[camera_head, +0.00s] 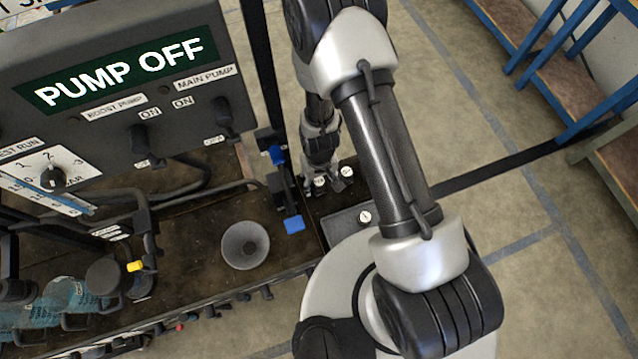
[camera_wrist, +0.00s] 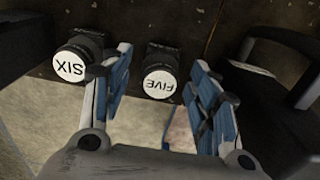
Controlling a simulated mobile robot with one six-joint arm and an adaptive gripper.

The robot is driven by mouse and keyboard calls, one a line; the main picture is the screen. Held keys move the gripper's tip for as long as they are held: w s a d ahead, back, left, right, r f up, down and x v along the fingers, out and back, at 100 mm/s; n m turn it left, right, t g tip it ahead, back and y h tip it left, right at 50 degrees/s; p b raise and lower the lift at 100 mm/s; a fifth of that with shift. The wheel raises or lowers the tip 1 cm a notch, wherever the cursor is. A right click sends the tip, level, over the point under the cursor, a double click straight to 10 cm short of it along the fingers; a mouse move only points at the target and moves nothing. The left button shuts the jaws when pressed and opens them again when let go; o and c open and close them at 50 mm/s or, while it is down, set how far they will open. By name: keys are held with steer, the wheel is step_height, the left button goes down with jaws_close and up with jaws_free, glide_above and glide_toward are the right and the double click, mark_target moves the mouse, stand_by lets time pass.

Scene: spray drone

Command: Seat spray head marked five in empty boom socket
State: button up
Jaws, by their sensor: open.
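The spray head marked FIVE (camera_wrist: 159,84) is a dark round part with a white end face. In the wrist view it stands upside down between the two blue-padded fingers of my gripper (camera_wrist: 157,66), with gaps visible on both sides. A similar head marked SIX (camera_wrist: 70,68) is just left of the left finger. In the head view my gripper (camera_head: 325,186) is low over the dark bench, beside small white-faced heads (camera_head: 346,171) whose marks are too small to read. I cannot make out the empty boom socket in either view.
A panel reading PUMP OFF (camera_head: 125,68) stands at upper left. A grey funnel (camera_head: 245,245) and a blue-handled part (camera_head: 293,224) are on the bench left of my gripper. Another white-faced piece (camera_head: 365,216) sits on a dark box near my arm. Blue-framed benches (camera_head: 560,60) stand at right.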

mark_target(319, 181)
stand_by(0.4)
jaws_close()
stand_by(0.6)
steer(key=shift+r+p, duration=2.5)
steer(key=shift+r, duration=0.5)
